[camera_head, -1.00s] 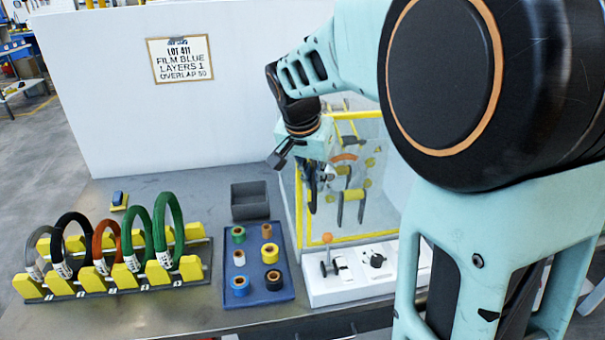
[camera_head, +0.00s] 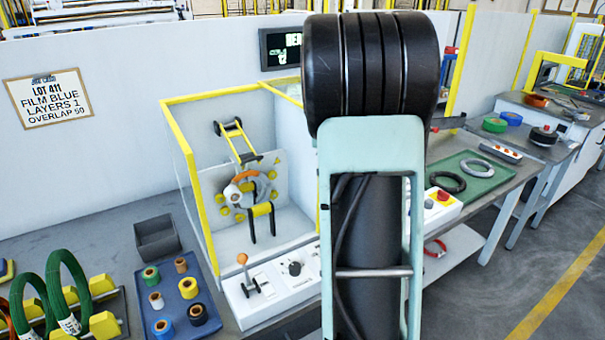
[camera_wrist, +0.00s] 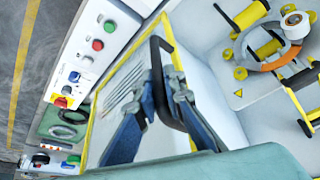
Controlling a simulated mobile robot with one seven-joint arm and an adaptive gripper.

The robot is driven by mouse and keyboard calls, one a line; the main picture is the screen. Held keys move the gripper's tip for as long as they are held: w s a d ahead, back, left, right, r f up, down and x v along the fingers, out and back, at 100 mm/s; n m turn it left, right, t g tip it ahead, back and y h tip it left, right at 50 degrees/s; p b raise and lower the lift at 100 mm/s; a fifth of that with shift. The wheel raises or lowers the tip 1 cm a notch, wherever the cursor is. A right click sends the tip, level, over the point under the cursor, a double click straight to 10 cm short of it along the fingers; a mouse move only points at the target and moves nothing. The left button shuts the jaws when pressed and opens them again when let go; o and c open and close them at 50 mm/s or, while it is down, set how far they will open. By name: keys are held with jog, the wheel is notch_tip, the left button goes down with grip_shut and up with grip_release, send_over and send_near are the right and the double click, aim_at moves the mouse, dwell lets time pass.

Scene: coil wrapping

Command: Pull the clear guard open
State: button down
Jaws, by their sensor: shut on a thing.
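The wrapping machine (camera_head: 235,215) stands as a yellow-framed cell in the head view, with a grey coil (camera_head: 246,188) among yellow rollers inside. The clear guard (camera_wrist: 128,88) shows in the wrist view as a see-through panel with yellow edges. It stands swung out from the machine front, and the coil (camera_wrist: 272,47) shows at the right with no panel before it. My gripper (camera_wrist: 163,98) is shut on the guard's black handle (camera_wrist: 157,58). In the head view my arm hides the gripper and most of the guard.
A control box (camera_head: 272,288) with an orange-knobbed lever stands before the machine. A blue tray (camera_head: 178,300) of tape rolls and a grey bin (camera_head: 157,238) are to its left. A green tray (camera_head: 474,172) with rings lies on the table at right.

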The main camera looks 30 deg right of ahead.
jog(key=shift+d, duration=2.05)
jog(key=c, duration=2.3)
grip_release()
jog(key=v, duration=1.2)
jog(key=shift+w+r, duration=0.1)
jog(key=shift+r, duration=0.05)
